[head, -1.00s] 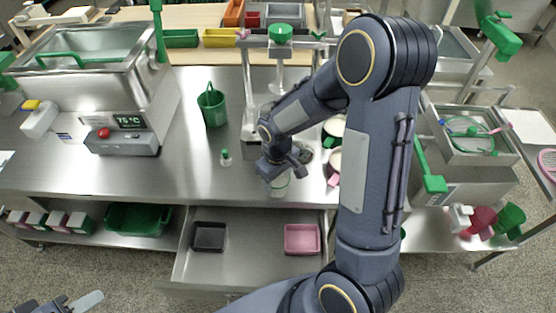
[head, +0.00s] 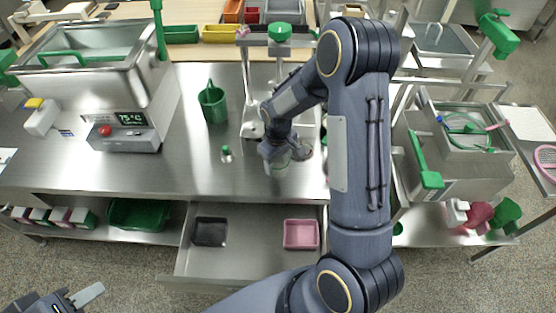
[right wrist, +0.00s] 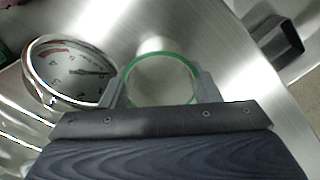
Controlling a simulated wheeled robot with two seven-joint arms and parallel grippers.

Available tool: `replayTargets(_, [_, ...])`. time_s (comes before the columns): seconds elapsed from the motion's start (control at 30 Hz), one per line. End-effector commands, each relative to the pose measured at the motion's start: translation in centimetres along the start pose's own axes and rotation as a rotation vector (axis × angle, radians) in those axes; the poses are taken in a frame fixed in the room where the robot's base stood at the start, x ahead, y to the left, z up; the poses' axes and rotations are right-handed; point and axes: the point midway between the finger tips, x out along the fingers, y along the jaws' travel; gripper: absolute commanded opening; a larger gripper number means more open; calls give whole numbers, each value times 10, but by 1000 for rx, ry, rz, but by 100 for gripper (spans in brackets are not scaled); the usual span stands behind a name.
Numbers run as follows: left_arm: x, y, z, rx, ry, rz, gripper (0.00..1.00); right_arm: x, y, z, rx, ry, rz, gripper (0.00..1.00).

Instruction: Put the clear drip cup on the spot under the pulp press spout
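The clear drip cup with a green rim (right wrist: 160,79) sits between the two fingertips of my right gripper (right wrist: 160,88), which touch its sides in the right wrist view. In the head view the cup (head: 277,166) is small and partly hidden under my right gripper (head: 279,152), over the steel bench in front of the press. The press (head: 250,95) has pale posts and a green knob on top; my right arm hides much of it, and I cannot make out the spout or the spot. My left gripper (head: 82,296) is at the bottom left, away from the bench.
A round dial gauge (right wrist: 70,72) is close left of the cup. Below, an open drawer (head: 255,252) holds black (head: 209,232) and pink (head: 301,234) trays.

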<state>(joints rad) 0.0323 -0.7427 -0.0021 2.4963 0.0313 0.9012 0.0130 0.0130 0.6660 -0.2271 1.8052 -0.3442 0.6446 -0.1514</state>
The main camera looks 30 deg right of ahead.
Motion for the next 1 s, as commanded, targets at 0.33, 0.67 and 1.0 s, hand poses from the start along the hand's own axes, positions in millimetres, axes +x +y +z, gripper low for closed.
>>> replayTargets(0.33, [0, 0, 0, 0, 0, 0, 36, 0, 0, 0, 0, 0, 0, 78])
replayTargets(0.67, [0, 0, 0, 0, 0, 0, 36, -25, 0, -1, 1, 6, 1, 78])
replayTargets(1.0, [3, -2, 2, 0, 0, 0, 36, -96, 0, -1, 0, 6, 1, 78])
